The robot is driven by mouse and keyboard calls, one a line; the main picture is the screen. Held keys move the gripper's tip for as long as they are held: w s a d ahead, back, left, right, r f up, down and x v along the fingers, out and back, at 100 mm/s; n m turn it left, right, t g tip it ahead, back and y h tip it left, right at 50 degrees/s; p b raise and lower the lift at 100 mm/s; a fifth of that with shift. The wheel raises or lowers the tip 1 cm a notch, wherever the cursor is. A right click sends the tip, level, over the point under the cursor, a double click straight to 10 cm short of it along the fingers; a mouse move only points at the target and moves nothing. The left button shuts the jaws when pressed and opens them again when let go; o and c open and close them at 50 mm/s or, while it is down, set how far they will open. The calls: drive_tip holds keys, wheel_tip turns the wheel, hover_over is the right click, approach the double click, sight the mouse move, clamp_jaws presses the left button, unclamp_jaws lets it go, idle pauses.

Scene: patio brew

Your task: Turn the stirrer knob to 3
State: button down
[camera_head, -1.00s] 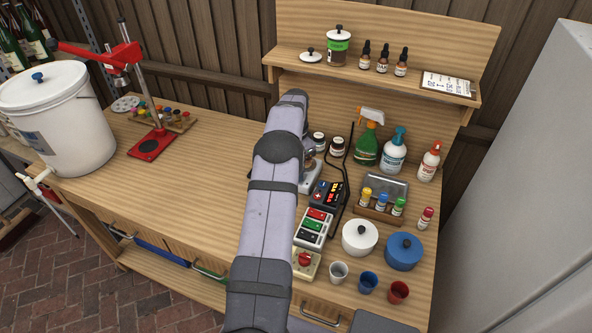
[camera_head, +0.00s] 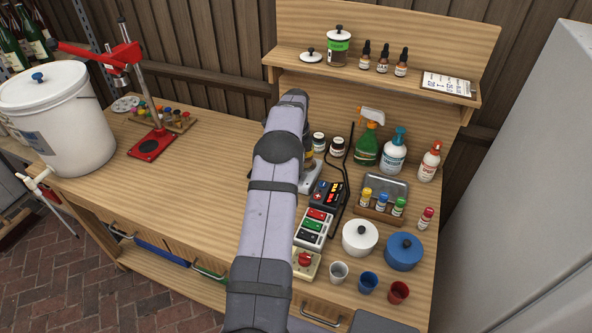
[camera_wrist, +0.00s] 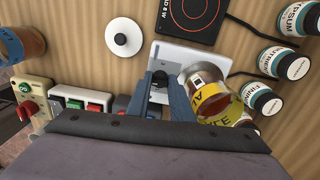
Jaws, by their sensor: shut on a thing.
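The stirrer (camera_wrist: 186,58) is a white, flat-topped unit in the wrist view. In the head view the stirrer (camera_head: 311,181) shows only partly beside my arm. My gripper (camera_wrist: 160,80) is at the stirrer's near edge in the wrist view, its two blue-grey fingers shut on a small dark piece between them, which looks like the stirrer knob. The knob's pointer and the scale numbers are hidden by the fingers, so I cannot read the setting. An amber jar with a yellow label (camera_wrist: 211,101) stands on the stirrer, close to the right finger. My arm hides the gripper in the head view.
A black hotplate (camera_wrist: 192,14) lies beyond the stirrer. Several dark bottles (camera_wrist: 284,53) stand at the right of the wrist view. A white lid (camera_wrist: 121,38) lies to the left. A switch strip (camera_head: 314,228) and a red-knobbed box (camera_head: 305,262) sit nearer on the bench.

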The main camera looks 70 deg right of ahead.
drive_tip(key=m, duration=0.6)
drive_tip(key=shift+d+r+m, duration=0.15)
drive_tip(key=shift+r+m, duration=0.05)
drive_tip(key=shift+m, duration=0.1)
drive_tip(key=m, duration=0.6)
drive_tip(key=shift+m, duration=0.3)
drive_tip(key=c, duration=1.9)
unclamp_jaws()
drive_tip(key=shift+o, duration=0.3)
drive_tip(key=shift+f, duration=0.1)
drive_tip(key=shift+r+b, duration=1.05)
drive_tip(key=shift+r, duration=2.65)
